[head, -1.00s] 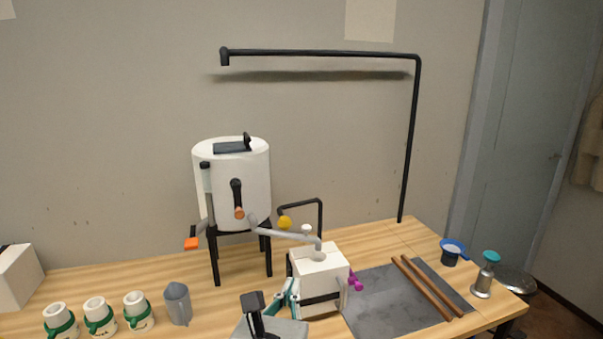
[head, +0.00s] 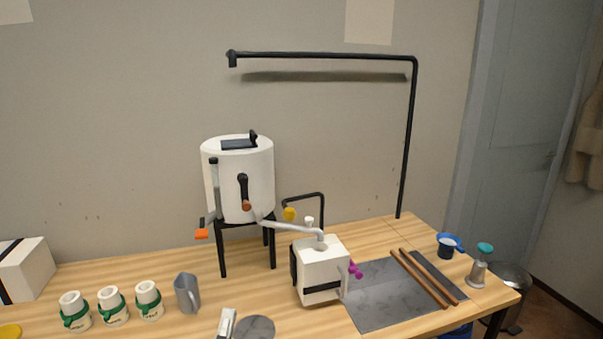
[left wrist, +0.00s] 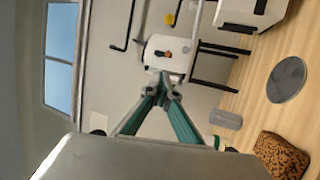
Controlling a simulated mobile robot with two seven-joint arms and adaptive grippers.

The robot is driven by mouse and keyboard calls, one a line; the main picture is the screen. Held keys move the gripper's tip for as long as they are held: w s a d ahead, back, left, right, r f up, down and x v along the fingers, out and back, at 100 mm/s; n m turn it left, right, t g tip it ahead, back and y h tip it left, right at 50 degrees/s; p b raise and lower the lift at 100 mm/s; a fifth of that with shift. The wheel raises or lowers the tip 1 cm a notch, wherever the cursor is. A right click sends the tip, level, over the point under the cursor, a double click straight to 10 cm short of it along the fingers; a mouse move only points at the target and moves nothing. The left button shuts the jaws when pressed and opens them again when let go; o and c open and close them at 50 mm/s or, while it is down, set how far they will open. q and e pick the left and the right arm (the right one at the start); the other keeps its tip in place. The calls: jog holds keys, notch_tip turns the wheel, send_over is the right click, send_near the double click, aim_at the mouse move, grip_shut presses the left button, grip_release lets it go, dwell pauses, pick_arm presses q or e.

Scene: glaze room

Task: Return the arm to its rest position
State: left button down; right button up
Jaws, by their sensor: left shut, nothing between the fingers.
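My left gripper (left wrist: 167,88) shows in the left wrist view with its teal fingers drawn together and nothing between them. It is apart from the white tank (left wrist: 160,55), which is seen beyond the fingertips. In the head view, a small pale piece at the bottom edge may be part of my left arm or gripper; the teal fingers cannot be made out there. My right gripper is in neither view.
The white tank (head: 238,180) stands on black legs. A white box (head: 321,270), grey pitcher (head: 187,294), grey disc (head: 257,328) and several white cups with green bands stand near it. Two brown rods (head: 425,279) lie on a grey slab. A black pipe (head: 320,55) arches above.

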pick_arm(q)
jog(key=s+f+m+g+h, duration=0.2)
jog(key=s+f+m+g, duration=0.15)
jog(key=f+m, duration=0.55)
jog(key=s+f+m+g+h, duration=0.2)
jog(key=s+f+m+g, duration=0.3)
jog(key=f, duration=0.8)
jog(key=s+a+f+m+g+y, duration=0.1)
jog(key=s+a+f+m, duration=0.2)
jog(key=f, duration=0.4)
jog(key=s+a+f+m+g+y, duration=0.2)
jog(key=s+a+f+m, duration=0.1)
jog(key=s+a+f, duration=0.2)
notch_tip(320, 180, down, 2)
jog(key=shift+a+f, duration=0.25)
jog(key=shift+a, duration=0.05)
jog(key=shift+w, duration=0.1)
jog(key=shift+r, duration=0.1)
